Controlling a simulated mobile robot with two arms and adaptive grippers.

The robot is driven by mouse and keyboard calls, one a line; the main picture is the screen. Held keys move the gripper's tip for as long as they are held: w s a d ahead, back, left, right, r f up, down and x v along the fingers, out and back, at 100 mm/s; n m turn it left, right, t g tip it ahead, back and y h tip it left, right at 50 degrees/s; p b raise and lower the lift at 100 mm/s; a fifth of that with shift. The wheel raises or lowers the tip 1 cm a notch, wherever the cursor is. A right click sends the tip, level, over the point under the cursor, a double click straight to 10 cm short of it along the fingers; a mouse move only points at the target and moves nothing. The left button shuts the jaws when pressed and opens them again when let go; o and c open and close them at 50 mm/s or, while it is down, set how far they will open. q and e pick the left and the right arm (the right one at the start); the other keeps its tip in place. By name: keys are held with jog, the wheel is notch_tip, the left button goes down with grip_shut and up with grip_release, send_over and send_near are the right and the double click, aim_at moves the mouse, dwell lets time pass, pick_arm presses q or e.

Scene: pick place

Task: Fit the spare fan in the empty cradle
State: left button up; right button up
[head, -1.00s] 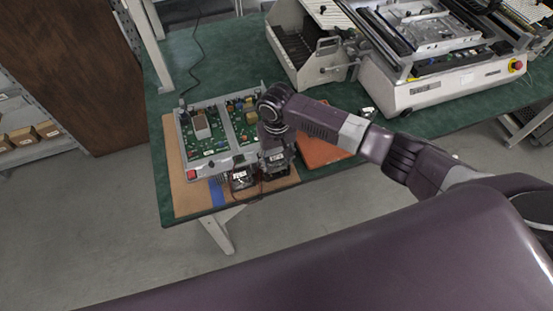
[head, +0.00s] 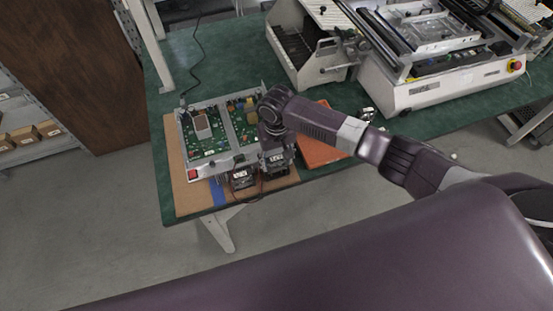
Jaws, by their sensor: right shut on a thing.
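My right gripper (head: 272,147) points down at the front right corner of the open chassis (head: 195,167) with green circuit boards. It is shut on a dark fan (head: 276,165) with a pale label, mostly below the gripper. A second dark fan (head: 242,179) with a pale label sits just to its left, at the chassis front edge. I cannot tell from this view which space is the empty cradle; the gripper and arm cover part of that area. My left gripper is not in view.
The chassis lies on a brown mat (head: 176,190) on a green bench (head: 175,65). A blue strip (head: 217,192) is on the mat. An orange tray (head: 317,150) lies right of the gripper, under my arm. A large white machine (head: 440,85) stands at the back right.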

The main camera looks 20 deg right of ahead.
dwell(0.4)
jog(key=o, duration=1.3)
jog(key=shift+c, duration=0.2)
jog(key=c, duration=0.4)
jog(key=shift+o, duration=0.2)
notch_tip(320, 180, up, 5)
jog(key=p, duration=0.5)
jog(key=shift+r, duration=1)
